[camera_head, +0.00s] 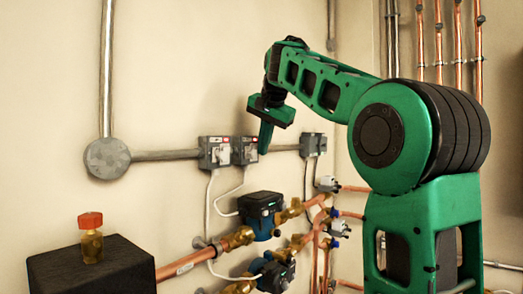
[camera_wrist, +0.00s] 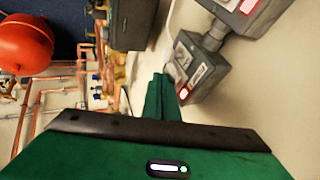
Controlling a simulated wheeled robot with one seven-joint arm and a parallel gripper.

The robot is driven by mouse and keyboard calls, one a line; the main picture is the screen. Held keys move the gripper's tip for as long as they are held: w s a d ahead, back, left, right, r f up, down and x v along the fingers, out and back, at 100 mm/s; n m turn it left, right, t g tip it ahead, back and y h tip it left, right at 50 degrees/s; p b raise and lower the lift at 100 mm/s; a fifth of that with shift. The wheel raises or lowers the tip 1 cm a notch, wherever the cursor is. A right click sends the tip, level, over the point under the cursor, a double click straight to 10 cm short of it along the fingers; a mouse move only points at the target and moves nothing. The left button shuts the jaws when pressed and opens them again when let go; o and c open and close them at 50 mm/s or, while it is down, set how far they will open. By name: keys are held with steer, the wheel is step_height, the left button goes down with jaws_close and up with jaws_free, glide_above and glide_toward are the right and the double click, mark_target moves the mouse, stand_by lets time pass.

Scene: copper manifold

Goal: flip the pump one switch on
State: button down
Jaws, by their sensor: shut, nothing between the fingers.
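Two grey switch boxes sit side by side on the wall conduit in the head view: a left box (camera_head: 214,152) and a right box (camera_head: 245,150). Their labels are too small to read, so I cannot tell which is pump one. My gripper (camera_head: 265,140) is shut and empty, pointing down beside the right box's right edge. Another box (camera_wrist: 245,12) shows farther up. The switch positions are unclear.
Pumps (camera_head: 260,205) and copper pipes (camera_head: 190,262) lie below. A round junction box (camera_head: 108,158) is at left. A red expansion vessel (camera_wrist: 24,44) shows in the wrist view.

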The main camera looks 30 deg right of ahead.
steer(key=shift+s, duration=0.1)
steer(key=s+r, duration=0.6)
steer(key=s, duration=0.4)
steer(key=shift+s+r, duration=0.15)
steer(key=shift+s, duration=0.05)
stand_by(0.4)
steer(key=shift+d, duration=0.1)
stand_by(0.5)
